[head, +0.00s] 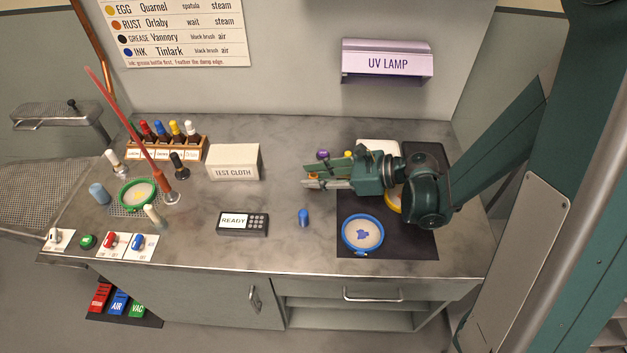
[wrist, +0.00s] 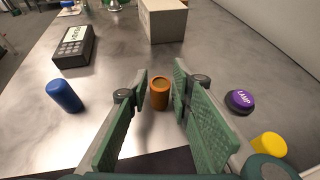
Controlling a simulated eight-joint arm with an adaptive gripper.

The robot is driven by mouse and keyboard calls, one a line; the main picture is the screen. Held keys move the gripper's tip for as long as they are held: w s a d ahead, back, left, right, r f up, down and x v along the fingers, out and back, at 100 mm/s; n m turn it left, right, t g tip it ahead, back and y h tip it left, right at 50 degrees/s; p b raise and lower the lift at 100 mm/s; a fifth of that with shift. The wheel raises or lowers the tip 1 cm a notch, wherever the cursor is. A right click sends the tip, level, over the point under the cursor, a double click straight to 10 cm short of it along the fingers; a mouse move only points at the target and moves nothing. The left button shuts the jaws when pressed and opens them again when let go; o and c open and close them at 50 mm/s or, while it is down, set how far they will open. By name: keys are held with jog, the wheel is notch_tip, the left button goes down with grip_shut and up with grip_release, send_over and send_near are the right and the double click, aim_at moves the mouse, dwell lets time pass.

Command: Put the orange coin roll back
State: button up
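The orange coin roll (wrist: 160,94) stands upright on the grey counter in the wrist view, between the fingertips of my gripper (wrist: 160,88). A gap shows on each side of it, so the fingers look open and not closed on it. In the head view my gripper (head: 308,176) reaches left, low over the counter, and hides most of the orange roll (head: 314,176). A blue roll (head: 303,217) stands nearer the front edge; it also shows at the left of the wrist view (wrist: 65,96). A yellow roll (wrist: 268,145) is at the right of the wrist view.
A purple LAMP button (wrist: 240,101) sits right of my fingers. The test cloth box (head: 235,162) and READY keypad (head: 242,223) stand to the left. A blue hoop (head: 346,244) lies on the dark mat (head: 408,249). Bare counter lies between the box and my fingers.

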aim_at(314, 175)
grip_shut()
jog(key=shift+r, duration=0.2)
jog(key=shift+r+p, duration=1.55)
jog(key=shift+r, duration=3.25)
jog(key=w+d+m+t+h, duration=0.4)
jog(key=w+d+m+t, duration=0.1)
jog(key=w+d, duration=0.7)
jog(key=w+d+f+m+t+h, duration=0.1)
jog(key=w+d+m+t+h, duration=0.3)
jog(key=w+d, duration=0.9)
jog(key=m+h, duration=0.1)
jog(key=m, duration=0.2)
jog(key=shift+f+t, duration=0.3)
jog(key=shift+t, duration=0.1)
